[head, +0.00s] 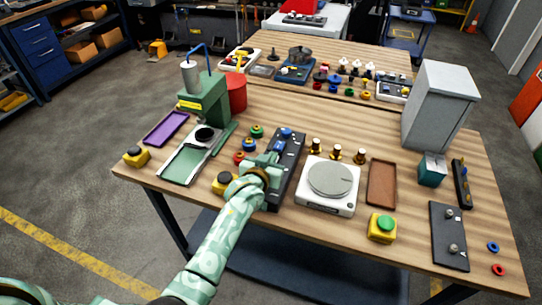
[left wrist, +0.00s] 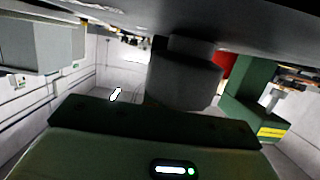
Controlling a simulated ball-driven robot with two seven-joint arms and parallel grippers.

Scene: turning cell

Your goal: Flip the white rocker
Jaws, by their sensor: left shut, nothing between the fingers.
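A long dark switch panel (head: 292,168) lies on the table in the head view, left of the white round-topped scale. Near its far end is a blue part (head: 287,132), with small pale marks around it. I cannot make out the white rocker for certain; my gripper and wrist cover part of the panel. My left gripper (head: 270,160) is over the panel's middle, shut and empty. Whether it touches the panel cannot be told. The left wrist view shows mostly dark gripper parts close up, and no rocker can be identified there. My right gripper is out of view.
A yellow-based button (head: 223,183) and colored knobs (head: 249,144) stand left of the panel. The white scale (head: 328,204) and brass-colored pegs (head: 337,152) stand right of it. A green press (head: 205,100) stands at the left; a grey cabinet (head: 440,105) at the right.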

